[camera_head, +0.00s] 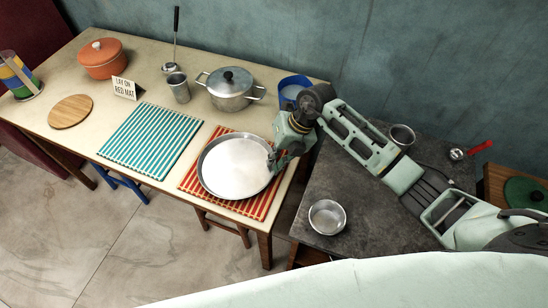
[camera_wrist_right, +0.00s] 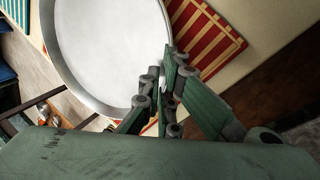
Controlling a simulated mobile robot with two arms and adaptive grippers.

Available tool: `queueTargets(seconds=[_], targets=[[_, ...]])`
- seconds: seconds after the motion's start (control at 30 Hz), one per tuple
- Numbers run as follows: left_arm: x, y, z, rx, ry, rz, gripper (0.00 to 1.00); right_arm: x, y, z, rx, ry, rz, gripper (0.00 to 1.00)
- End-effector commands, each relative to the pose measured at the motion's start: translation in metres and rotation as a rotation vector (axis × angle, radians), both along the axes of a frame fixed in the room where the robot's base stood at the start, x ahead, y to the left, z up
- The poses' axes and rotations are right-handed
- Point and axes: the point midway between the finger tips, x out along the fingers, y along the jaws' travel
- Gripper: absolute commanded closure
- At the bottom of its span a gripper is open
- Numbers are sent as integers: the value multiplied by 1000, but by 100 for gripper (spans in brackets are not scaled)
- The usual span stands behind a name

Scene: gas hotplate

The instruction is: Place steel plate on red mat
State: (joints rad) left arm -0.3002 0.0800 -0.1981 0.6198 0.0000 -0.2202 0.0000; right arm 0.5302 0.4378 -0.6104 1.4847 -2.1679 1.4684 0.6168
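The round steel plate (camera_head: 236,166) is over the red-and-cream striped mat (camera_head: 266,205) near the table's right end, covering most of its middle. I cannot tell whether its base touches the mat. My right gripper (camera_head: 274,164) is at the plate's right rim. In the right wrist view its fingers (camera_wrist_right: 166,78) are close together on the rim of the plate (camera_wrist_right: 110,45), and the striped mat (camera_wrist_right: 205,35) shows beyond the rim. My left gripper is not in view.
A teal striped mat (camera_head: 151,140) lies left of the plate. Behind stand a lidded pot (camera_head: 230,88), a metal cup (camera_head: 178,88), a blue container (camera_head: 292,90) and a sign (camera_head: 125,88). A metal bowl (camera_head: 327,217) sits on the dark counter (camera_head: 365,225).

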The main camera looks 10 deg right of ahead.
Motion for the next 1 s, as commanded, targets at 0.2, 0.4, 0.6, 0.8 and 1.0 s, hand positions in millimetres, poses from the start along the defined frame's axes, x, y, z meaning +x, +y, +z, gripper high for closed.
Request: queueTargets(seconds=[0.2, 0.4, 0.6, 0.8, 1.0], targets=[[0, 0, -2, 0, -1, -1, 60, 0, 0, -2, 0, 1, 0, 96], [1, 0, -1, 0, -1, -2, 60, 0, 0, -1, -1, 1, 0, 88], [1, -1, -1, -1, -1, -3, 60, 0, 0, -1, -1, 1, -1, 88], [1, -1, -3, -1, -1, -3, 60, 0, -7, 13, -1, -2, -1, 88], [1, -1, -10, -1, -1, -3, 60, -1, -24, 51, -3, -5, 0, 88]])
